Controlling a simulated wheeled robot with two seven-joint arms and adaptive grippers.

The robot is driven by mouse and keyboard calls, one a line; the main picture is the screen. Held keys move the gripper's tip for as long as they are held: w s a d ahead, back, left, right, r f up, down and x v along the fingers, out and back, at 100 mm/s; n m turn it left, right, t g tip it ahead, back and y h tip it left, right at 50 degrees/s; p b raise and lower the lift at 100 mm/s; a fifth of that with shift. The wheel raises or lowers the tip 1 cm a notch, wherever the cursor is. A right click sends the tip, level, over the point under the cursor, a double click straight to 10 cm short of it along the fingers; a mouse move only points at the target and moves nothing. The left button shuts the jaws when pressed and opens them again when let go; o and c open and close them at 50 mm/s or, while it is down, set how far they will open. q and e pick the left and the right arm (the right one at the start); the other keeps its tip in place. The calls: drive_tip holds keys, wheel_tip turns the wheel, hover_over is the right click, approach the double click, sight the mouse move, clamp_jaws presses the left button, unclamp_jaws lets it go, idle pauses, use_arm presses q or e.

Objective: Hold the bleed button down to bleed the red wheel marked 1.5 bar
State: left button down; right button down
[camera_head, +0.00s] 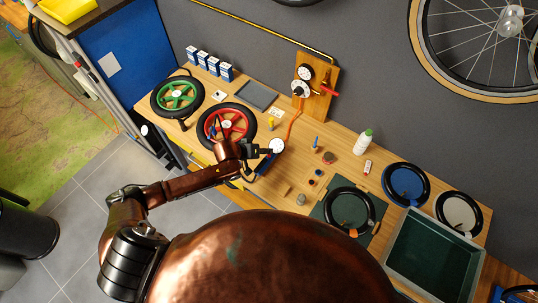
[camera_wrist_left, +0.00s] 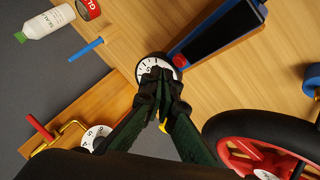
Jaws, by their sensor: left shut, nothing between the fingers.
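The red wheel (camera_head: 237,112), with a black tyre and a white tag, lies flat on the bench in the head view. Part of it shows at the lower right of the left wrist view (camera_wrist_left: 232,150). My left gripper (camera_head: 262,149) is just right of the wheel, its fingers together and empty. In the left wrist view, its fingertips (camera_wrist_left: 162,82) overlap a round white dial gauge (camera_wrist_left: 145,68), which also shows in the head view (camera_head: 277,146). I cannot tell whether they touch it. My right gripper is out of view.
A blue and black device (camera_wrist_left: 215,35) lies close to the gauge. A green wheel (camera_head: 177,95) is left of the red one. A wooden board (camera_head: 318,90) with a dial and red lever stands behind. A white bottle (camera_head: 363,141) and a grey bin (camera_head: 434,255) are at right.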

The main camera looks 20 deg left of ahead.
sight(268, 156)
use_arm(q)
wheel_tip(268, 156, up, 3)
drive_tip(key=shift+f+p, duration=0.1)
drive_tip(key=shift+p, duration=1.15)
drive_tip(key=shift+r+p, duration=0.5)
drive_tip(key=shift+r, duration=0.5)
